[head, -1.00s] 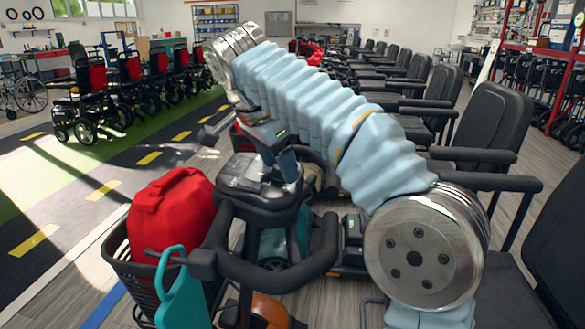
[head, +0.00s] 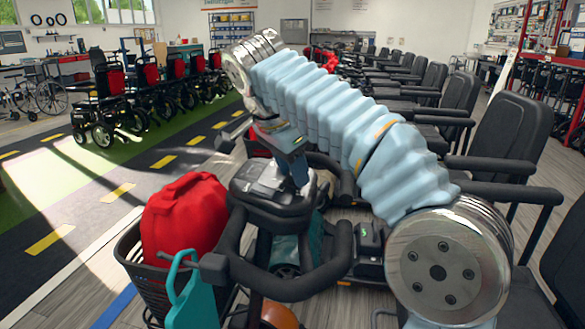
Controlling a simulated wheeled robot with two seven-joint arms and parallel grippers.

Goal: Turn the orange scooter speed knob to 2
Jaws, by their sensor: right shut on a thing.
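The orange scooter shows by a bit of orange body (head: 280,316) at the bottom of the head view, below its black handlebar (head: 292,284). Its dark control console (head: 268,190) sits at the top of the steering column. My right gripper (head: 300,182) points down at the right side of this console, under my pale blue sleeved arm. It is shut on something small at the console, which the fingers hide. The knob and its markings cannot be made out. My left gripper is not in view.
A black basket (head: 130,262) with a red bag (head: 182,225) is at the scooter's front left, with a teal item (head: 190,295) hanging beside it. More scooters with black seats (head: 505,130) line the right. Open floor with yellow dashes (head: 118,193) lies left.

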